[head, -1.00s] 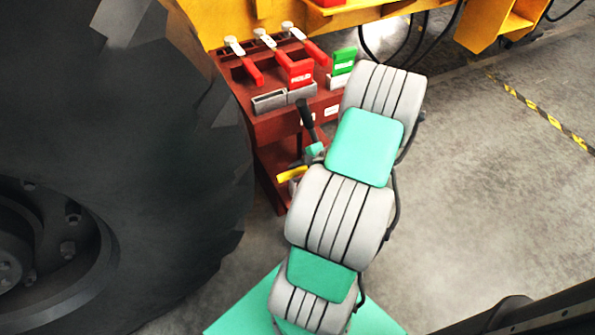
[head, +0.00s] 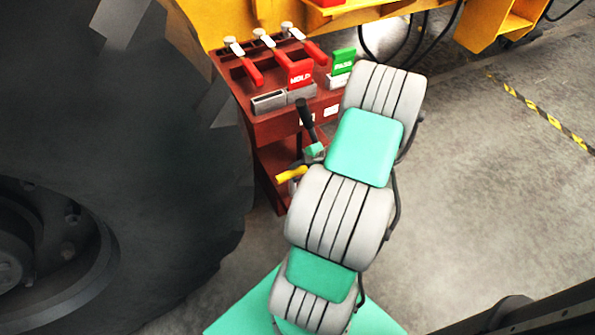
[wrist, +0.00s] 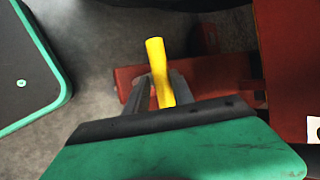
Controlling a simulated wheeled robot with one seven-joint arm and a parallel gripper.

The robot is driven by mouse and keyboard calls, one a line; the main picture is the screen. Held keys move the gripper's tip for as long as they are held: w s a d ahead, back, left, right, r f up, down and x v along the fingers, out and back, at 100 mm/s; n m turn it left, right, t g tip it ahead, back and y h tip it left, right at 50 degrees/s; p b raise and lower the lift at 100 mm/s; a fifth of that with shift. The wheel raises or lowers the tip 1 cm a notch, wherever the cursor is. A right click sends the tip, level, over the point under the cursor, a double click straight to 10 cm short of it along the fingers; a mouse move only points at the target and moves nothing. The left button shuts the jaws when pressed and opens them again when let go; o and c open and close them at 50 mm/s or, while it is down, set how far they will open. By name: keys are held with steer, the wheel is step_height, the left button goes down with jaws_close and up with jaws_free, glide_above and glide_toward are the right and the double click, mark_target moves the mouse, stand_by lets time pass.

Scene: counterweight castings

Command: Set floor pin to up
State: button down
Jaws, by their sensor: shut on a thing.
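The floor pin's yellow handle (head: 291,174) shows low at the front of the dark red stand, beside the big tyre. In the wrist view the yellow handle (wrist: 156,62) rises between the two dark fingers of my gripper (wrist: 158,92), its top end sticking out beyond them. My gripper (head: 304,162) is shut on this handle; in the head view it is small and partly hidden by my arm. The pin's lower part is hidden, so I cannot tell its height.
The red stand (head: 262,130) carries several red-handled levers, a red HOLD card (head: 299,74) and a green PASS card (head: 343,62). The large black tyre (head: 130,130) stands close on the left. Open concrete floor (head: 480,190) lies to the right.

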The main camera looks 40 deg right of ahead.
steer(key=shift+w+d+r, duration=0.2)
steer(key=shift+w+r, duration=0.1)
steer(key=shift+r, duration=0.05)
step_height(320, 180, up, 11)
steer(key=p, duration=1)
steer(key=shift+r, duration=0.2)
steer(key=shift+d, duration=0.1)
steer(key=c, duration=1.6)
jaws_free()
steer(key=o, duration=0.3)
steer(key=shift+f, duration=0.1)
steer(key=shift+o, duration=0.5)
steer(key=shift+f, duration=0.1)
steer(key=shift+s+a, duration=0.1)
steer(key=shift+a, duration=0.1)
